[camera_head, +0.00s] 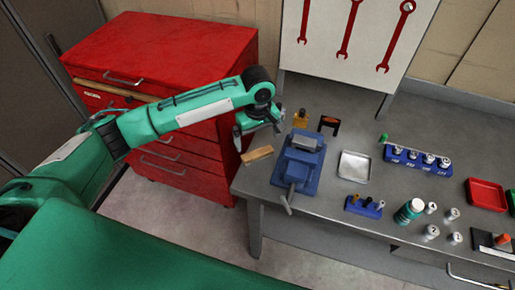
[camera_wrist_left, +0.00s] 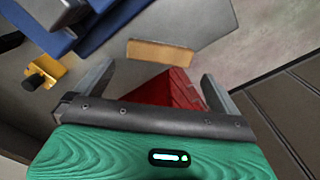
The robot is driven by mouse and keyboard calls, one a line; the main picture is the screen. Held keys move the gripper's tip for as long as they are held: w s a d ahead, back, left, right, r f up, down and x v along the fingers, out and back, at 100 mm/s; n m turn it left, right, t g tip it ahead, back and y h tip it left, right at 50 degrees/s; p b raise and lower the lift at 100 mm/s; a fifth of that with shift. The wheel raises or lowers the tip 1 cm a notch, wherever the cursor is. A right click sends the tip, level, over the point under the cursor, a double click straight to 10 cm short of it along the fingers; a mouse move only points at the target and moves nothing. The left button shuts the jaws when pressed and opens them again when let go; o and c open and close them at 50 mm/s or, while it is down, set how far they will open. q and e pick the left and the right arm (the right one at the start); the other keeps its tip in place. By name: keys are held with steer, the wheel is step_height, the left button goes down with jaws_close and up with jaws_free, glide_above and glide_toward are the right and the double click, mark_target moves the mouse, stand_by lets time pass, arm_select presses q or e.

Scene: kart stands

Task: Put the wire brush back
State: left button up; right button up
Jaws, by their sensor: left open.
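A tan wooden block (camera_head: 257,155), which looks like the back of the wire brush, lies at the left end of the grey workbench; no bristles can be made out. It also shows in the left wrist view (camera_wrist_left: 160,52), just beyond the fingertips and roughly centred between them. My left gripper (camera_head: 259,131) is open and empty, above and behind the block, apart from it. It also shows in the left wrist view (camera_wrist_left: 155,78) with its two fingers spread. My right gripper is not in view. I cannot tell which spot is the brush's place.
A blue vise (camera_head: 297,170) stands right of the block. Behind it are a yellow item (camera_head: 301,119) and a dark holder (camera_head: 329,124). A metal tray (camera_head: 354,166), blue racks (camera_head: 416,160) and a green bottle (camera_head: 409,211) lie further right. A red cabinet (camera_head: 180,50) stands left.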

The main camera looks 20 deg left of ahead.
mark_target(257, 153)
arm_select(q)
step_height(257, 153, up, 6)
steer(key=shift+f+b, duration=0.1)
steer(key=shift+b, duration=0.25)
stand_by(0.4)
